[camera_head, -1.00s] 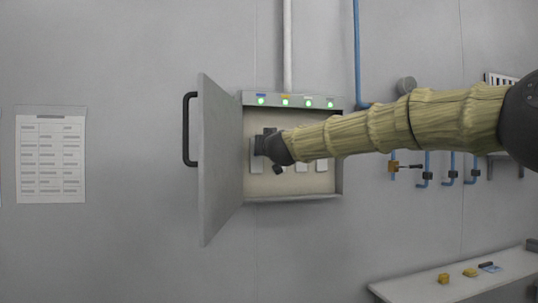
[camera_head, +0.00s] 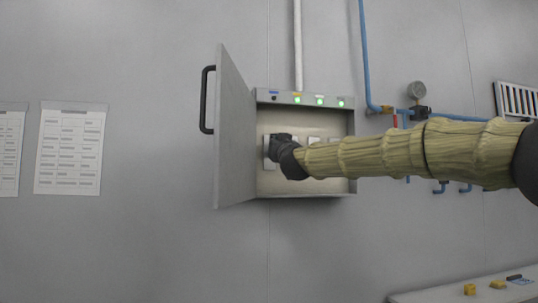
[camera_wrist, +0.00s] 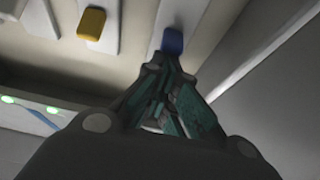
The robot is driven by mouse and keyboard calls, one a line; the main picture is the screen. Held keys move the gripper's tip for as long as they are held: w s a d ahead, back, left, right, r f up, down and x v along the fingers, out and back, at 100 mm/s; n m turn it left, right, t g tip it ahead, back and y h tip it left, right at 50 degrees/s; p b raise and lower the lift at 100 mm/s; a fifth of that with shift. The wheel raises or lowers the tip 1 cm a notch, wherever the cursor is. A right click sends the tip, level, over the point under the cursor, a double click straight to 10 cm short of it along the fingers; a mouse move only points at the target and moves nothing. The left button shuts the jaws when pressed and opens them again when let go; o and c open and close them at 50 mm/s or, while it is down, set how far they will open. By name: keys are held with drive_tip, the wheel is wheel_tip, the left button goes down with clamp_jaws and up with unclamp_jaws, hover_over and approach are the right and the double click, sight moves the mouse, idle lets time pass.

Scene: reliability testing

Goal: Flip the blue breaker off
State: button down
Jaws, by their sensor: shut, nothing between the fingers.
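The blue breaker (camera_wrist: 172,41) is a small blue switch on a pale plate, in the wrist view's upper middle. My gripper (camera_wrist: 168,68) is shut and empty, its fingertips right at the blue breaker; I cannot tell whether they touch it. In the head view my gripper (camera_head: 278,146) is inside the open breaker box (camera_head: 306,194), at the leftmost plate, and hides the blue breaker. The light under the blue label (camera_head: 275,98) is dark. The other lights (camera_head: 319,101) glow green.
A yellow breaker (camera_wrist: 91,23) is beside the blue one. The box door (camera_head: 233,135) stands open on the left, close to my gripper, with a black handle (camera_head: 206,100). Blue pipes and a gauge (camera_head: 417,91) are on the right wall. A bench (camera_head: 440,295) is at lower right.

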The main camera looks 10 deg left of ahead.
drive_tip(key=shift+d+f+t+b, duration=0.1)
drive_tip(key=shift+f+t+b, duration=0.4)
drive_tip(key=shift+b, duration=0.5)
drive_tip(key=s+d+f+b, duration=0.2)
drive_tip(key=s+f+b, duration=0.4)
drive_tip(key=f, duration=0.1)
drive_tip(key=shift+d, duration=0.15)
drive_tip(key=shift+f, duration=0.1)
